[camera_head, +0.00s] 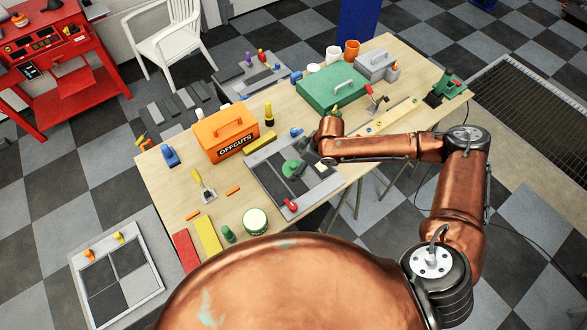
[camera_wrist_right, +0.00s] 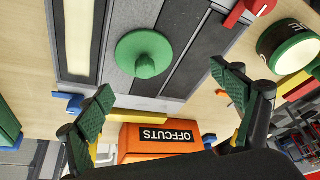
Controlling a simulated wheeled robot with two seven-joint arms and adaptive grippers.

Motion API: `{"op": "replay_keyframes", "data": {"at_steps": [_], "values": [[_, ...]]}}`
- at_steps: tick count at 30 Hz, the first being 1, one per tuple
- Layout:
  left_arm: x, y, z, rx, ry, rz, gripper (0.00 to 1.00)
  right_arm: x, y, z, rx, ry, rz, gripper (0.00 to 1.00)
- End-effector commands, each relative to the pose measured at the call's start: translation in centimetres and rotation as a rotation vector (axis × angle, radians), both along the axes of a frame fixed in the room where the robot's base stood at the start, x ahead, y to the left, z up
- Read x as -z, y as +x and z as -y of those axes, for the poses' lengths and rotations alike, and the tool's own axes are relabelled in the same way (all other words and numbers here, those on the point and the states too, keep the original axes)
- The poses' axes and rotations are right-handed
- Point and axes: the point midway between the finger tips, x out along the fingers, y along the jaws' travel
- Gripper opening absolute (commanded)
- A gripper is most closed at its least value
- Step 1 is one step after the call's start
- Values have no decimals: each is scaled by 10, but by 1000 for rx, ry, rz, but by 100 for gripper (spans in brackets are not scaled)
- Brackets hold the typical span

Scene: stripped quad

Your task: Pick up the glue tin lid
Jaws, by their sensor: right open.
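The glue tin lid, a green disc with a round knob (camera_head: 291,168), lies on a grey tray with dark strips (camera_head: 268,182). It shows large in the right wrist view (camera_wrist_right: 144,54), knob towards the camera. My right gripper (camera_head: 303,147) is above the tray, close to the lid. In the wrist view its green-padded fingers (camera_wrist_right: 165,85) are spread wide, with nothing between them, and the lid lies beyond the fingertips. An open-looking round tin with a green side and pale top (camera_head: 256,220) stands near the table's front edge. My left gripper is not seen.
An orange OFFCUTS box (camera_head: 226,135) stands left of the tray, also in the wrist view (camera_wrist_right: 160,140). A red-handled tool (camera_head: 291,205) lies at the tray's front edge. A green case (camera_head: 331,91) stands behind. A small green bottle (camera_head: 228,234) stands beside the tin.

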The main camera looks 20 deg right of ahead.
Motion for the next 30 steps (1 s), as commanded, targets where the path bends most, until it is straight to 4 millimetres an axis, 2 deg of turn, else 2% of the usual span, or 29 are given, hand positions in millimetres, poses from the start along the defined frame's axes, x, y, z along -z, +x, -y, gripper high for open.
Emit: {"op": "replay_keyframes", "data": {"at_steps": [1, 5, 14, 22, 30], "values": [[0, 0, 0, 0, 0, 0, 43, -5, 8, 10, 16, -7, 4, 87], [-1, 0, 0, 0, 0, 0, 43, -6, 14, 18, 37, -11, 2, 87], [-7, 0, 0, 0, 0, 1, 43, 22, 21, 8, 38, -11, 1, 87], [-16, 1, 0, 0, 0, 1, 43, 56, 30, -4, 37, -11, 2, 87], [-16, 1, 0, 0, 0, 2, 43, 63, 31, -6, 37, -11, 3, 87]]}}
